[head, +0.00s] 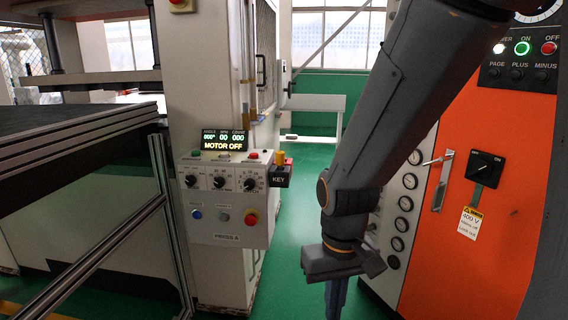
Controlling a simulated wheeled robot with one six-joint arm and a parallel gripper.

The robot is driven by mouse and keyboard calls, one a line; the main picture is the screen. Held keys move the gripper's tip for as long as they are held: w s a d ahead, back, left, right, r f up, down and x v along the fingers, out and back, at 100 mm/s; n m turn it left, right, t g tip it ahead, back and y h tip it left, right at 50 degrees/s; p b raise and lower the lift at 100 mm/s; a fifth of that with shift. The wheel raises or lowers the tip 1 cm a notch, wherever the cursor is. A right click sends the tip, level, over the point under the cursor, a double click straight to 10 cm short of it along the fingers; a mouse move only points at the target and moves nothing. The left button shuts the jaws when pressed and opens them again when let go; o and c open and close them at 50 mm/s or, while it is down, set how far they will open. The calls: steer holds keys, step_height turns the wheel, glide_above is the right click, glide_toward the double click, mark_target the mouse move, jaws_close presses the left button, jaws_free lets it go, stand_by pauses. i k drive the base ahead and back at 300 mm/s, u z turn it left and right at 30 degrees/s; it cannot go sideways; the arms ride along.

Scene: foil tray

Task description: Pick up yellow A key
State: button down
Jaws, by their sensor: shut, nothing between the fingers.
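The yellow key (279,158) stands upright in a black holder (279,177) marked KEY. The holder is on the right side of the grey control panel marked PRESS A (222,205). A small red part shows just right of the key. My gripper (336,298) hangs below my arm, to the right of and lower than the key, apart from it. Its blue fingers point down, are shut and hold nothing. The fingertips run to the bottom edge of the picture.
An orange cabinet (500,150) with gauges, a door handle (441,180) and a black rotary switch (485,168) stands close on the right. A dark table with metal rails (85,135) fills the left. Green floor (302,200) is clear between panel and cabinet.

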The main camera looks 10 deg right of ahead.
mark_target(279, 155)
steer(key=u, duration=0.1)
steer(key=i, duration=1.4)
steer(key=z, duration=0.7)
